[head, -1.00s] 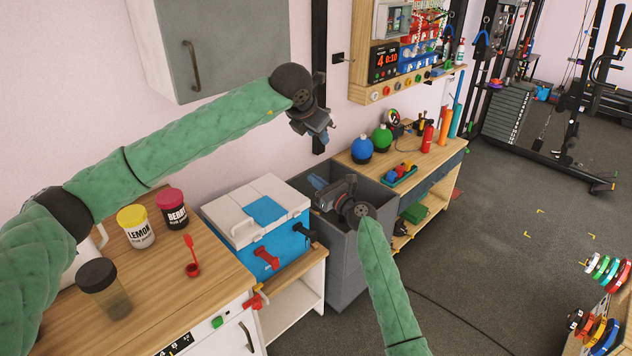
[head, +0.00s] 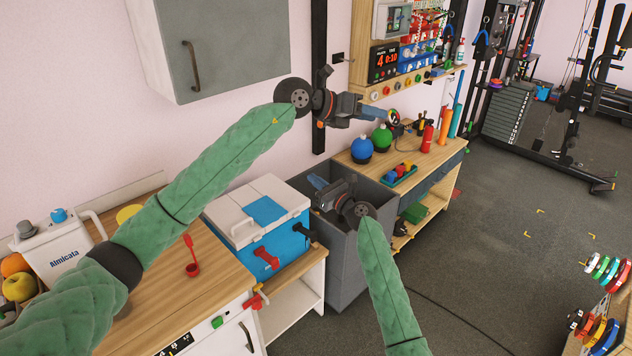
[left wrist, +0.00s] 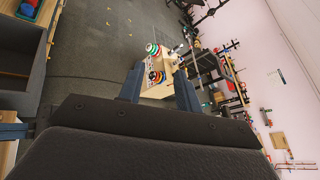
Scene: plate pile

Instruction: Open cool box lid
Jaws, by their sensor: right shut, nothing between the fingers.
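The cool box (head: 286,248) has a blue body and a white lid (head: 277,190) with a blue panel on top. It stands on a low wooden-topped cabinet in the head view, and its lid is down. A red latch (head: 266,258) and a dark piece (head: 303,231) show on its front. My left gripper (head: 384,112) is held in the air up and right of the box, well apart from it. Its fingers stand apart and empty in the left wrist view (left wrist: 158,88). My right gripper (head: 314,182) is shut and empty, just right of the box over a grey bin.
The grey bin (head: 347,262) stands right beside the cool box. A wooden counter (head: 215,285) with a red scoop (head: 191,262) lies to the left. A grey wall cabinet (head: 225,45) hangs above.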

